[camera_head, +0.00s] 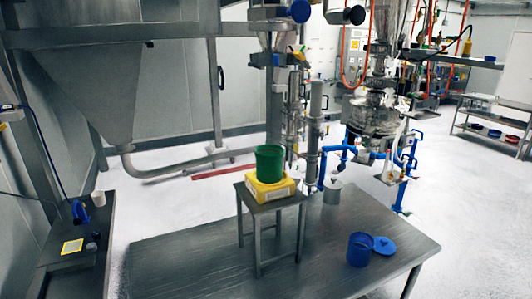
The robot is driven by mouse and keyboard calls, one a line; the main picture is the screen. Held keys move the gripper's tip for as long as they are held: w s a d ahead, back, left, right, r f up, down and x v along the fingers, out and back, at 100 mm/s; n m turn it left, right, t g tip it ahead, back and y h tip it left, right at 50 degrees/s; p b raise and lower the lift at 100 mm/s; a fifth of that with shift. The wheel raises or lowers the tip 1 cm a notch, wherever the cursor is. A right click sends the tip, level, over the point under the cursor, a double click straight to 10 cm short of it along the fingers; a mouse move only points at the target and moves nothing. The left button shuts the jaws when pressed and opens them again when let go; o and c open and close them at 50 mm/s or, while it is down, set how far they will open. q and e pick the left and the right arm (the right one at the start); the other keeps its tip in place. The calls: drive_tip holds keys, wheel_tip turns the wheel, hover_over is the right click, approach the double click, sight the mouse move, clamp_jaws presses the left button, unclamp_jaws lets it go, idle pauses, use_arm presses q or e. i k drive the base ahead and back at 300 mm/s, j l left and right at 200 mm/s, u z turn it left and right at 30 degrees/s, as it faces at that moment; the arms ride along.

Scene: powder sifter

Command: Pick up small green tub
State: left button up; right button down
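A green tub (269,164) stands upright on top of a yellow box (270,188). The box sits on a small grey metal stand (290,203), which rises from a larger grey metal table (190,272). Neither of my grippers shows in the head view. Nothing is seen holding the tub, and its inside is mostly hidden from this angle.
A blue tub (360,249) and a blue lid (385,246) are at the right of the table. A pale canister (332,191) is near its back edge. Vertical metal tubes (314,125) rise close behind the green tub. The table's left part is clear.

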sight(268, 158)
drive_tip(key=i+l, duration=0.15)
drive_tip(key=l, duration=0.15)
drive_tip(key=i+l, duration=0.1)
drive_tip(key=l, duration=0.25)
drive_tip(key=i+l, duration=0.15)
drive_tip(key=l, duration=0.15)
drive_tip(key=i+l, duration=0.15)
drive_tip(key=l, duration=0.15)
drive_tip(key=l+u, duration=0.15)
drive_tip(key=u, duration=0.3)
drive_tip(key=i+l+u, duration=0.1)
drive_tip(key=u, duration=0.35)
drive_tip(key=l+u, duration=0.15)
drive_tip(key=u, duration=0.3)
